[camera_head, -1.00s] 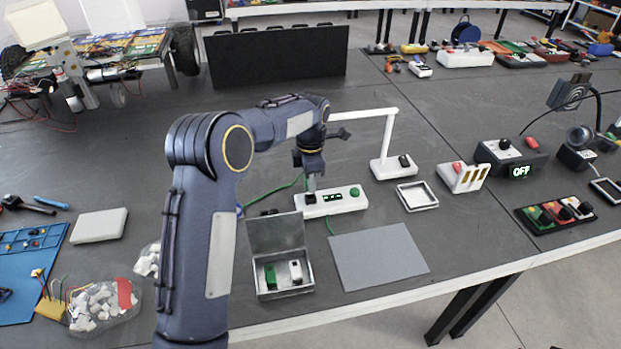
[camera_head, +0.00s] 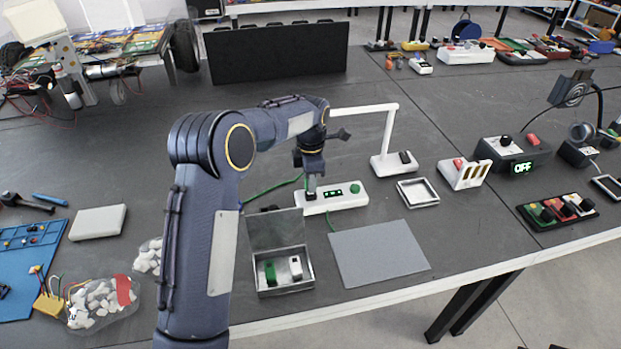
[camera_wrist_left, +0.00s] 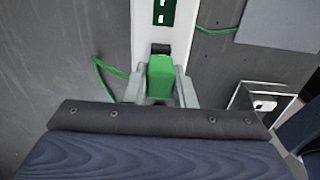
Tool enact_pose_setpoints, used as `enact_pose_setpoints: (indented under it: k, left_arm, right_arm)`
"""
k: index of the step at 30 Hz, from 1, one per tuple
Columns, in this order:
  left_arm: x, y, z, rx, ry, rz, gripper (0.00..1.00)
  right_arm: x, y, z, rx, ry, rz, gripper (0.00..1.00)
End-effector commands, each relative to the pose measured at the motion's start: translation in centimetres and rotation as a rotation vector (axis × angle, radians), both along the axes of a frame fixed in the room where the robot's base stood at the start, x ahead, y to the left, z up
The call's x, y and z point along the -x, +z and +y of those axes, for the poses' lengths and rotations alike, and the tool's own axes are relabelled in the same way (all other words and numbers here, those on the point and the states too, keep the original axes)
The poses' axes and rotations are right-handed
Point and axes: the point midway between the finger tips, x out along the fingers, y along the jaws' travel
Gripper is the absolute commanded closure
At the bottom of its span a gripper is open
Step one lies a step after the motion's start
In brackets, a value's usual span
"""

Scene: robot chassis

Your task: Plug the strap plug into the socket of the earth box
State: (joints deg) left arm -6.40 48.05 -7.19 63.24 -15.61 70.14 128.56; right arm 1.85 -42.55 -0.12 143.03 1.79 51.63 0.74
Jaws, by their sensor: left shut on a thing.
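The earth box (camera_head: 335,199) is a long white box with a green-lit display and a green button, lying on the grey bench. Its display also shows in the left wrist view (camera_wrist_left: 164,12). The black socket (camera_wrist_left: 160,48) is at the box's near end in that view. My left gripper (camera_head: 311,190) points down over the box's left end. It is shut on the green strap plug (camera_wrist_left: 160,78), held between both fingers. The plug's front end meets or overlaps the socket; I cannot tell how far it is in. A green strap (camera_wrist_left: 110,70) trails left from the plug.
An open metal tin (camera_head: 284,271) with a green and a white piece stands in front of the box. A grey mat (camera_head: 378,253) lies to its right. A white lamp (camera_head: 392,165) and a small white tray (camera_head: 417,193) stand right of the box.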

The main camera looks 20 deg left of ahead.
Motion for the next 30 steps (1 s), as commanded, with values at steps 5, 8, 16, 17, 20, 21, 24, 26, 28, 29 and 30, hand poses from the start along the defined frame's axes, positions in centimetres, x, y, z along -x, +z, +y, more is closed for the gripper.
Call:
enact_pose_setpoints:
  k: [5, 8, 16, 17, 20, 21, 24, 26, 28, 29, 30]
  left_arm:
    - [0.0, -0.6, 0.0, 0.001, 0.0, 0.001, 0.99]
    - [0.0, -0.8, 0.0, 0.0, 0.0, 0.001, 0.99]
    - [0.1, -1.3, 0.0, -0.001, 0.0, 0.003, 0.72]
    - [0.1, -1.3, 0.0, -0.001, 0.0, 0.003, 0.68]
    - [0.0, -1.3, 0.0, -0.001, 0.0, 0.003, 0.55]
    - [0.0, -1.3, 0.0, 0.0, 0.0, 0.001, 0.52]
    - [0.0, -1.2, 0.0, 0.0, 0.0, 0.001, 0.52]
    - [0.0, -1.2, 0.0, 0.0, 0.0, 0.001, 0.52]
    - [0.0, -1.2, 0.0, 0.0, 0.0, 0.001, 0.52]
    - [0.0, -1.1, 0.0, -0.001, 0.0, 0.001, 0.52]
    - [0.0, -0.9, 0.0, -0.001, 0.0, -0.001, 0.52]
  right_arm:
    - [0.0, -0.3, 0.0, 0.0, 0.0, 0.0, 1.0]
    - [0.0, -0.5, 0.0, 0.0, 0.0, 0.0, 1.0]
    - [0.0, -0.7, 0.0, 0.0, 0.0, 0.0, 1.0]
    - [0.0, -0.7, 0.0, 0.0, 0.0, 0.0, 1.0]
    - [0.0, -0.7, 0.0, 0.0, 0.0, 0.0, 1.0]
    - [0.0, -0.7, 0.0, 0.0, 0.0, 0.0, 1.0]
    - [0.0, -0.7, 0.0, 0.0, 0.0, 0.0, 1.0]
    - [0.0, -0.7, 0.0, 0.0, 0.0, 0.0, 1.0]
    - [0.0, -0.7, 0.0, 0.0, 0.0, 0.0, 1.0]
    - [0.0, -0.7, 0.0, 0.0, 0.0, 0.0, 1.0]
    - [0.0, -0.7, 0.0, 0.0, 0.0, 0.0, 1.0]
